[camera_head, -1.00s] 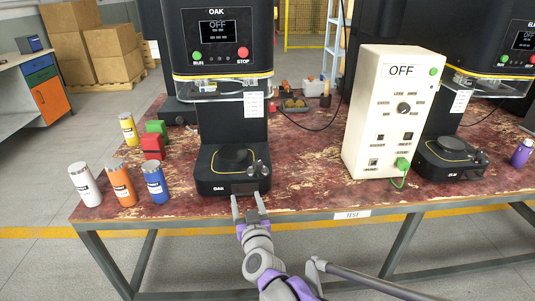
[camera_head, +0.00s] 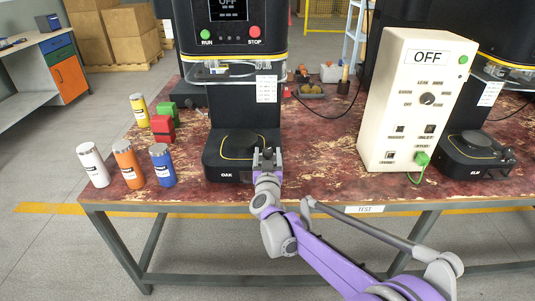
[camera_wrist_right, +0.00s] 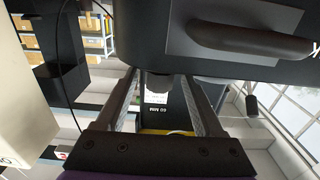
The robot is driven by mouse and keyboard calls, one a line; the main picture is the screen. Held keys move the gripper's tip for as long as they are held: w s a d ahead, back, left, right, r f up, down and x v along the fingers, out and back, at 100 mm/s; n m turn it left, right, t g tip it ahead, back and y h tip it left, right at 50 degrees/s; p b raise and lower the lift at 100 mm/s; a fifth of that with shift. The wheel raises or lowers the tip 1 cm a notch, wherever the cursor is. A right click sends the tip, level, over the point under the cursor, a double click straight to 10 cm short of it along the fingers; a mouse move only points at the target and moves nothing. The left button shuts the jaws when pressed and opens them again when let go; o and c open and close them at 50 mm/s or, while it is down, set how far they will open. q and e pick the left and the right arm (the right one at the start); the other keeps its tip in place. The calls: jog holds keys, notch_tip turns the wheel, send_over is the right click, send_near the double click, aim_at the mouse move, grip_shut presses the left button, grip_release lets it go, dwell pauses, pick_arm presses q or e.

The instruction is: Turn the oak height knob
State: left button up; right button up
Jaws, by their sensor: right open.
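The OAK seamer stands on the worn red table, with its black base (camera_head: 222,169) at the front. My right gripper (camera_head: 267,154) is at the right front of that base, pointing away from me. Its fingers are apart. In the wrist view the fingers of my right gripper (camera_wrist_right: 160,82) reach forward on both sides of a small dark knob-like part (camera_wrist_right: 157,86), with "60 MM" lettering close to it. I cannot tell whether the fingers touch it. In the head view the gripper hides most of the knob. My left gripper is not in view.
White (camera_head: 93,166), orange (camera_head: 127,165) and blue (camera_head: 162,166) cans stand left of the base. A yellow can (camera_head: 139,110) and red (camera_head: 162,129) and green blocks are behind them. A cream control box (camera_head: 395,110) reading OFF stands right, beside the second seamer.

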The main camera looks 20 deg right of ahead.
jog(key=shift+w+d, duration=0.25)
jog(key=shift+w, duration=0.35)
grip_shut()
